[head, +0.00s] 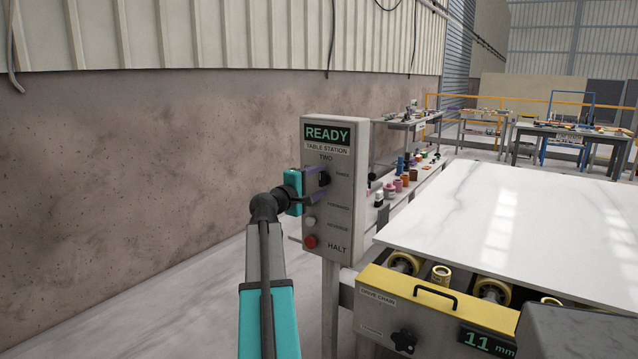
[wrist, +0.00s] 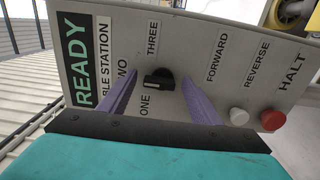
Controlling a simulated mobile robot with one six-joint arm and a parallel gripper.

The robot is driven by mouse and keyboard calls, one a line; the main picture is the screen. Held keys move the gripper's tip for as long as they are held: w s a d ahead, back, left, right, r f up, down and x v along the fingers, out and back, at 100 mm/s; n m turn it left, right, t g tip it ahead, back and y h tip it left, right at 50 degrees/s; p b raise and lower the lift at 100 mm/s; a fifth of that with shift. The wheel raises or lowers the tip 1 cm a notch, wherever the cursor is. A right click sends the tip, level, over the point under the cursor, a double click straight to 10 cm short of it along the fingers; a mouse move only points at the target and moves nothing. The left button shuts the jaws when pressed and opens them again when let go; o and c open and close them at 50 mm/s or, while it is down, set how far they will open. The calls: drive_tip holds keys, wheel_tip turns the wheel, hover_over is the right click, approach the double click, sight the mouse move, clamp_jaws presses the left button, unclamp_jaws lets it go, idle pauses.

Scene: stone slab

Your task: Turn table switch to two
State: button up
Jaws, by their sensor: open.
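The table switch (head: 324,178) is a black rotary knob on the grey table station panel (head: 349,140). In the wrist view the knob (wrist: 160,80) has a raised grip with a white mark at its left end, on the side of the labels ONE and TWO. I cannot tell which of these two it points at. My gripper (head: 318,182) has teal housing and purple fingers. It is open in front of the panel. In the wrist view my fingers (wrist: 160,76) stand on either side of the knob, with gaps showing; their depth relative to it is unclear.
Below the switch are a white button (head: 309,222) and a red HALT button (head: 310,241). A READY display (head: 327,134) tops the panel. The white stone slab (head: 490,215) lies on rollers to the right. A wall (head: 130,160) stands on the left.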

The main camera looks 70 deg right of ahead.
drive_tip(key=v, duration=1.3)
drive_tip(key=shift+a+b, duration=0.35)
drive_tip(key=shift+w, duration=0.1)
